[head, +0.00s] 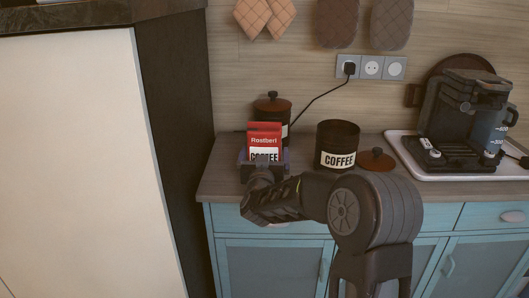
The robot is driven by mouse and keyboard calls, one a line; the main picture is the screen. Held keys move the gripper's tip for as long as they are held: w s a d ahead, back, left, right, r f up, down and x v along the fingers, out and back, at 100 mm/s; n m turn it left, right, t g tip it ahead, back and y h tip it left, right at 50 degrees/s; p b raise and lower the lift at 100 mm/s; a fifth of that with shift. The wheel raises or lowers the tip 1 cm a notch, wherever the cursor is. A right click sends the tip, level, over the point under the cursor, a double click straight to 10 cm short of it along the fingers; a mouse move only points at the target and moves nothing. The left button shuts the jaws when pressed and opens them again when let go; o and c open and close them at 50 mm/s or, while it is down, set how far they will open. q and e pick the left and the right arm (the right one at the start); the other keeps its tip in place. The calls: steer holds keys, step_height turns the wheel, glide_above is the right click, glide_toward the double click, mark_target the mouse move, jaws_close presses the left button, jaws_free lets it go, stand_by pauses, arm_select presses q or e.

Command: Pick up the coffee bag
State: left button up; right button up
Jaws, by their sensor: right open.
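The coffee bag (265,134) is red with a white lower label. It stands upright on the wooden counter, near its left end. My right gripper (264,157) is at the lower part of the bag, with one finger showing at each side of it. The jaws are open, and I cannot tell whether either finger touches the bag. The gripper and wrist hide the bottom of the bag. My left gripper is not in view.
An open dark coffee canister (337,142) stands right of the bag, with a brown lid (376,159) beside it. A lidded canister (272,103) is behind the bag. A coffee machine (460,115) sits on a white tray (470,174). A tall cabinet (165,120) borders the left.

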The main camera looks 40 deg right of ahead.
mark_target(264, 128)
steer(key=c, duration=1.2)
step_height(264, 128, up, 10)
steer(key=shift+r+p, duration=0.1)
steer(key=shift+p, duration=0.9)
